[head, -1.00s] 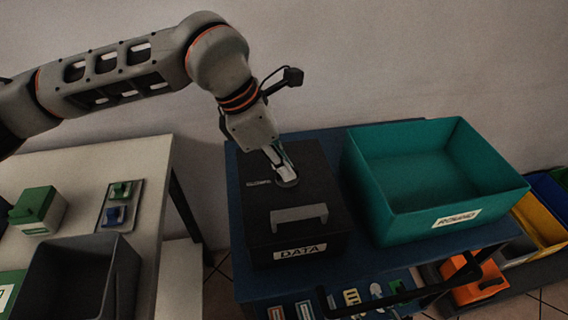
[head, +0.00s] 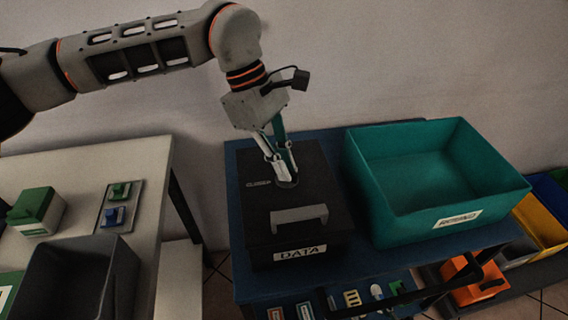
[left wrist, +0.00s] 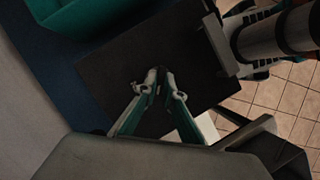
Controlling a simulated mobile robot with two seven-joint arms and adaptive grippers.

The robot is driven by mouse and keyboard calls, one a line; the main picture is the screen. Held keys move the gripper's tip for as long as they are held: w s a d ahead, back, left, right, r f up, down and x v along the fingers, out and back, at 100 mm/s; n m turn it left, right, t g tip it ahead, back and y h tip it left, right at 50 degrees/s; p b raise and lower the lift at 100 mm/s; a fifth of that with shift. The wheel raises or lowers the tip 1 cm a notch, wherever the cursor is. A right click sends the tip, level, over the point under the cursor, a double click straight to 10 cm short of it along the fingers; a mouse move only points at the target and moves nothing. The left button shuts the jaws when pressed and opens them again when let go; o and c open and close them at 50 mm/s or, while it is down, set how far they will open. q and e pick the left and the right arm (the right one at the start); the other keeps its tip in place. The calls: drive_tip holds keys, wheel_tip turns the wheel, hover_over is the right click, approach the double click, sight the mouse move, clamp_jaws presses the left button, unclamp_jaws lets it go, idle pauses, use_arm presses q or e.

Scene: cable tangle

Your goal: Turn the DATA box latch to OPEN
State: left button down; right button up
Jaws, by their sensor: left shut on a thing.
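The black DATA box (head: 318,236) sits on the blue table, with a grey handle (head: 299,216) and a white DATA label on its front. Its latch (head: 287,183) is a small round piece on the lid, mostly hidden by the fingers. A small label that seems to read CLOSED (head: 258,184) lies left of the latch. My left gripper (head: 283,172) points down onto the lid and is shut on the latch. In the left wrist view its fingertips (left wrist: 160,82) meet over the dark lid (left wrist: 120,60). My right gripper is not in view.
A teal bin (head: 405,235) stands right of the box on the blue table (head: 246,285). A pale table (head: 150,170) at left carries a dark grey bin (head: 118,290) and green and blue parts. Coloured bins (head: 540,225) stand at far right.

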use_arm(q)
drive_tip(key=m+g+y+b, duration=0.1)
drive_tip(key=m, duration=0.2)
drive_tip(key=m+b, duration=0.1)
drive_tip(key=m, duration=0.2)
drive_tip(key=shift+w+d+f+g+y, duration=0.1)
drive_tip(key=shift+w+d+g+y, duration=0.1)
drive_tip(key=shift+g+y, duration=0.2)
drive_tip(key=shift+m+y+b, duration=0.6)
drive_tip(key=shift+m+b, duration=0.1)
drive_tip(key=shift+m, duration=1.2)
drive_tip(key=c, duration=2.2)
unclamp_jaws()
drive_tip(key=shift+o, duration=0.2)
drive_tip(key=d+v, duration=0.1)
drive_tip(key=v, duration=1.1)
drive_tip(key=shift+w+a, duration=0.15)
drive_tip(key=shift+a, duration=0.2)
drive_tip(key=shift+g, duration=0.3)
